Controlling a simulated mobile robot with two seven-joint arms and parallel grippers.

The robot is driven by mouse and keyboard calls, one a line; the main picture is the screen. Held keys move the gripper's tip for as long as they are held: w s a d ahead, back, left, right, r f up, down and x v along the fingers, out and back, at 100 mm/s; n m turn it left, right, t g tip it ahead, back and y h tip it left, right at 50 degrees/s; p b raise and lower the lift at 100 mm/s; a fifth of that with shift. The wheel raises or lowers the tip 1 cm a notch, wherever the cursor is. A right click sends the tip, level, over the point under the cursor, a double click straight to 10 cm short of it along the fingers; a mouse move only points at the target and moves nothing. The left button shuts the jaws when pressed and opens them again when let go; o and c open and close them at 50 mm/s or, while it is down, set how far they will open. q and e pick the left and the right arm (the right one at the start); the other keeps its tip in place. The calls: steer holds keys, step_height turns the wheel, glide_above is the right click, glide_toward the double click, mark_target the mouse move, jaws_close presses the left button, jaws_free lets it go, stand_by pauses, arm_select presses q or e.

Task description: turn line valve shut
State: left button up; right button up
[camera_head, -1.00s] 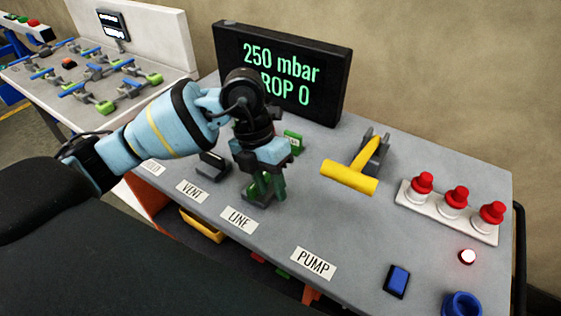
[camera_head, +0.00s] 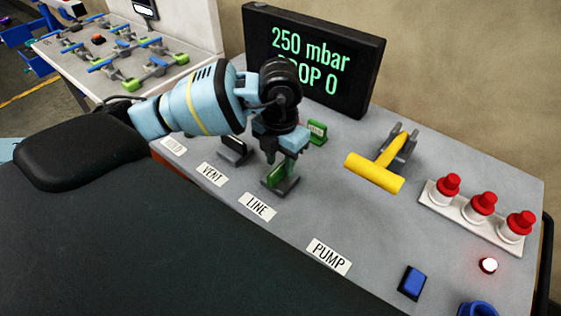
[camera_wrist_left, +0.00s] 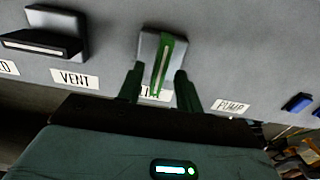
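The line valve has a green lever (camera_head: 274,176) on a grey base (camera_head: 287,188), behind the LINE label (camera_head: 257,206). In the left wrist view the green lever (camera_wrist_left: 163,65) points from its base (camera_wrist_left: 148,45) toward the LINE label and covers part of it. My left gripper (camera_head: 284,166) is just above the valve. In the left wrist view its dark green fingers (camera_wrist_left: 158,90) stand apart on either side of the lever's end, with a visible gap on each side. My right gripper is not in view.
The vent valve (camera_head: 235,149) with a dark handle stands left of the line valve. A yellow pump handle (camera_head: 376,172), red-topped knobs (camera_head: 483,205) and a blue button (camera_head: 412,282) lie right. The screen (camera_head: 312,60) reads 250 mbar.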

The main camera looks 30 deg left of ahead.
arm_select(q)
steer(key=shift+f, duration=0.65)
jaws_close()
